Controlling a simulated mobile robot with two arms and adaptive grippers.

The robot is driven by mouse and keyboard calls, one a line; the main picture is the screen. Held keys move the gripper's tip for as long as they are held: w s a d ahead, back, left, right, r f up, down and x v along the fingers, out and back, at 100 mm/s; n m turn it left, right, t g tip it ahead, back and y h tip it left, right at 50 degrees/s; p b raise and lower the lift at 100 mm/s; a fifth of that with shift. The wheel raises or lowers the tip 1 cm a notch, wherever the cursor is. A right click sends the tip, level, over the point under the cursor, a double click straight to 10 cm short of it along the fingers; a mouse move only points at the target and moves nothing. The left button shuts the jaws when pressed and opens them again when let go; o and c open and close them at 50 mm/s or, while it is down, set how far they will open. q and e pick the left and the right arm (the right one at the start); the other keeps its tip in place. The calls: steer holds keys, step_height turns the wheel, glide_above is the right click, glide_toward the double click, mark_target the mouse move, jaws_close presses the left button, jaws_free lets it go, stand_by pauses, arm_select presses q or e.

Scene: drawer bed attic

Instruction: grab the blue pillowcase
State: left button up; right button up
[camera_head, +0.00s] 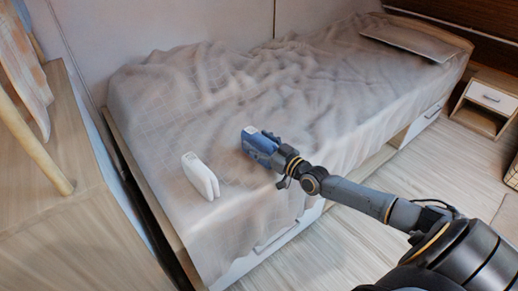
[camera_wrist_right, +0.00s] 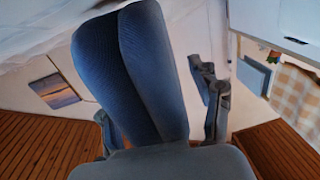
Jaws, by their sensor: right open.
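The blue pillowcase (camera_head: 254,138) is a small folded bundle standing on the bed, largely covered by my gripper in the head view. In the right wrist view the blue pillowcase (camera_wrist_right: 150,65) fills the middle, with a fold running down it. My right gripper (camera_head: 266,150) is at the pillowcase, and its open fingers (camera_wrist_right: 165,115) lie on either side of it. Whether either finger touches the cloth cannot be told. My left gripper is not in view.
A white folded item (camera_head: 200,177) stands on the bed (camera_head: 235,225) to the left of the gripper. A grey pillow (camera_head: 410,41) lies at the far end. A wooden surface (camera_head: 75,240) is at left, and a nightstand (camera_head: 488,100) at far right.

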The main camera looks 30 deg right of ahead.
steer(key=c, duration=1.2)
steer(key=shift+c, duration=0.6)
steer(key=shift+r, duration=0.15)
